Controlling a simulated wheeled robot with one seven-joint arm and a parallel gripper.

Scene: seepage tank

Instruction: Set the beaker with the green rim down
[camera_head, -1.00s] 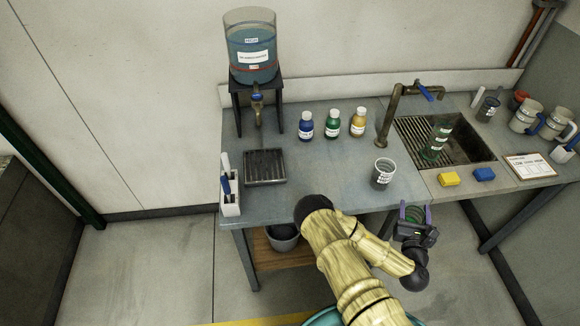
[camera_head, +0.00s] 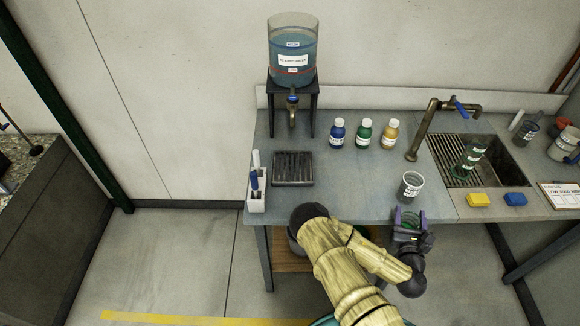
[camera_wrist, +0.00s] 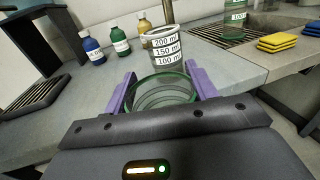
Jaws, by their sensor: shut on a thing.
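The beaker with the green rim (camera_wrist: 163,92) is between the purple fingers of my gripper (camera_wrist: 162,88) in the wrist view, its open mouth facing the camera and looking empty. My gripper is shut on it. In the head view my gripper (camera_head: 411,216) appears at the counter's front edge, and only a little green of the beaker shows between the fingers. The height of the beaker's base over the counter (camera_head: 340,195) is hidden. Just beyond it stands a clear beaker (camera_head: 411,187) with volume labels, also in the wrist view (camera_wrist: 166,47).
A drain tray (camera_head: 293,169) lies below the tank (camera_head: 293,50) at left. The sink (camera_head: 490,155) holds a green-marked cylinder (camera_head: 470,158). Yellow (camera_head: 478,200) and blue (camera_head: 515,199) sponges lie right. Counter left of the clear beaker is bare.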

